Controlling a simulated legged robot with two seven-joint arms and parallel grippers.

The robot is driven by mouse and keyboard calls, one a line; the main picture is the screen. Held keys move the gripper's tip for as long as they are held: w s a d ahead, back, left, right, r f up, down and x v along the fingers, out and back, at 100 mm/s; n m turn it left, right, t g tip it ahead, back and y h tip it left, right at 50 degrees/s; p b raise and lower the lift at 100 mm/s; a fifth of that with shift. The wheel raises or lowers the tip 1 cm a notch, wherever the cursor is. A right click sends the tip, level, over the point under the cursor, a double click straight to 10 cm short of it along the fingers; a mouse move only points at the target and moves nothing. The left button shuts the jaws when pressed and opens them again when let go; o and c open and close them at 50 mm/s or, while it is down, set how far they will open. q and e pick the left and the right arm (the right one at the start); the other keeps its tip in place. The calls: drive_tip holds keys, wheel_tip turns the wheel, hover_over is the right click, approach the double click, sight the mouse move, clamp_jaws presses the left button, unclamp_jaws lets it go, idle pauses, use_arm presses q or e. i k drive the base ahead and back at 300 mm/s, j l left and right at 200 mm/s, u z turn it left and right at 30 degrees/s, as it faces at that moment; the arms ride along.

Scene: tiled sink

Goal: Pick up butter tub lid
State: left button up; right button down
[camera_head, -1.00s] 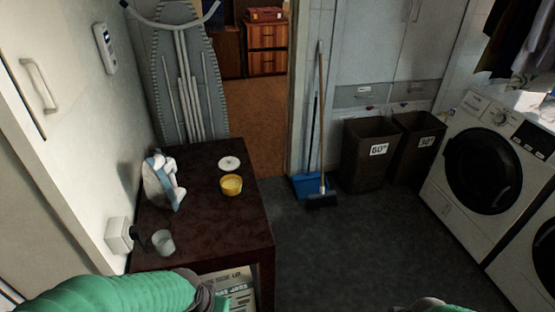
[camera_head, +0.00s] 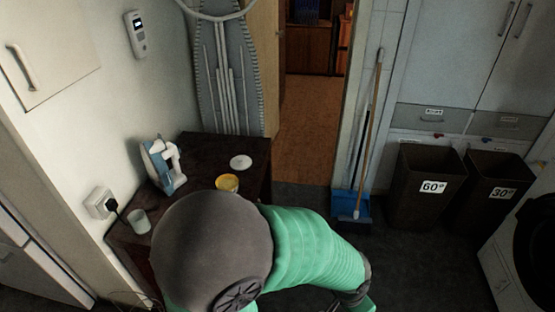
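The butter tub lid (camera_head: 241,162) looks like a small white disc with a dark spot near its middle. It lies flat on the dark table (camera_head: 200,148) near the far right edge. The yellow butter tub (camera_head: 228,182) stands just in front of the lid, apart from it, with its lower part hidden behind my arm. A large grey rounded joint and a green sleeved link of my arm cover the front of the table. Neither gripper shows, and nothing touches the lid.
A white and blue iron (camera_head: 162,165) stands left of the lid, and a pale cup (camera_head: 140,221) is at the table's left edge. An ironing board (camera_head: 225,70) leans behind the table. A broom (camera_head: 368,130) and dark bins (camera_head: 425,187) stand to the right.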

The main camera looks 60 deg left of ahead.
sight(238, 162)
drive_tip(key=i+u, duration=0.4)
drive_tip(key=i, duration=0.15)
drive_tip(key=i+l+u, duration=0.25)
drive_tip(key=i+u, duration=0.15)
drive_tip(key=i+j+u, duration=0.25)
drive_tip(key=u, duration=0.2)
drive_tip(key=i+u, duration=0.95)
drive_tip(key=i+l+u, duration=0.2)
drive_tip(key=u, duration=0.25)
drive_tip(key=i+u, duration=0.25)
drive_tip(key=i, duration=0.3)
